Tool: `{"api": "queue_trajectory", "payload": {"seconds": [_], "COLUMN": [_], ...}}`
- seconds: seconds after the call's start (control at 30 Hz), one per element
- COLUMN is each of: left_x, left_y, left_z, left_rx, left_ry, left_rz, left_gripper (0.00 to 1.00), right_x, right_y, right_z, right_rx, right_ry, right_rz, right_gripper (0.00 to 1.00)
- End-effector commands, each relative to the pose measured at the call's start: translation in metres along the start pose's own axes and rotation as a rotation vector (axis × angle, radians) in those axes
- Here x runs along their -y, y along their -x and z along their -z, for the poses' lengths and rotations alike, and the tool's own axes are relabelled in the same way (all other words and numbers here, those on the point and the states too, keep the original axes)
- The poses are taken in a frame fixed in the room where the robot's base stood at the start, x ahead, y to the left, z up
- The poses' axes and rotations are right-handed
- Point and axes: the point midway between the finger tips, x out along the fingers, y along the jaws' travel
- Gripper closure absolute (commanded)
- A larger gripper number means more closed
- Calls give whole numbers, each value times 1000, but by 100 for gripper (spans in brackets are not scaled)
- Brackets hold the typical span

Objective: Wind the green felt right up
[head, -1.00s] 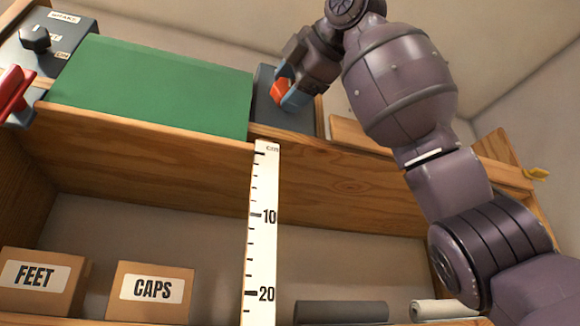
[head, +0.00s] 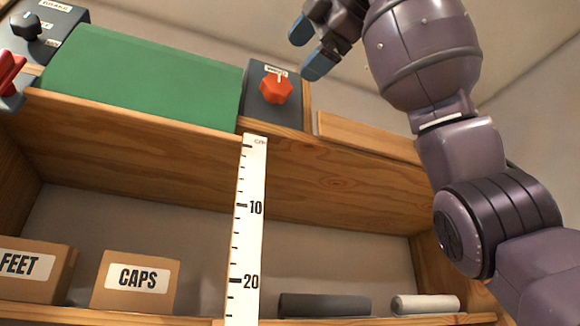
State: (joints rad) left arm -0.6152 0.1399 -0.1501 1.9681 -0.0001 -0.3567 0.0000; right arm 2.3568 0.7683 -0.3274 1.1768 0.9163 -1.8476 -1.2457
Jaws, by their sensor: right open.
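The green felt (head: 140,80) is a flat green sheet spread across the upper left, above the wooden rail. A red lobed knob (head: 276,87) sits on a dark panel (head: 262,112) at the felt's right end. A small label shows behind the knob, too small to read surely. My right gripper (head: 309,48) is open and empty, up and to the right of the knob and apart from it. Its blue fingertips show clearly. My left gripper is not in view.
A dark control box (head: 50,22) with a black knob stands top left, with a red handle (head: 8,75) below. A white ruler (head: 247,225) hangs mid-front. Below are FEET (head: 35,280) and CAPS (head: 135,280) boxes, a dark roll (head: 325,305) and a pale roll (head: 425,304).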

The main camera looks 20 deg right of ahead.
Motion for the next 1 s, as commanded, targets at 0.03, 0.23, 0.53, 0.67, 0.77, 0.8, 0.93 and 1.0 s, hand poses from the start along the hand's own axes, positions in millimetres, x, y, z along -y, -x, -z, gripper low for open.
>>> {"api": "queue_trajectory", "payload": {"seconds": [0.03,0.23,0.53,0.67,0.77,0.8,0.93,1.0], "left_x": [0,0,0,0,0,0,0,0], "left_y": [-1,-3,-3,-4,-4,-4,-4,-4], "left_z": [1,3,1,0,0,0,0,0], "left_rx": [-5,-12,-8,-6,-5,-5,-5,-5], "left_ry": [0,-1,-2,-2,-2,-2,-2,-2], "left_rz": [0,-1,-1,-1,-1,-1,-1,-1], "left_gripper": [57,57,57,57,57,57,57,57], "right_x": [1,0,0,0,0,0,0,0], "right_y": [9,28,32,31,31,31,31,31], "right_z": [0,0,0,0,0,0,0,0], "right_rx": [0,0,0,0,0,0,0,0], "right_ry": [0,0,0,0,0,0,0,0], "right_rz": [-1,1,2,2,2,2,2,1], "right_gripper": [12,12,12,12,12,12,12,12]}}
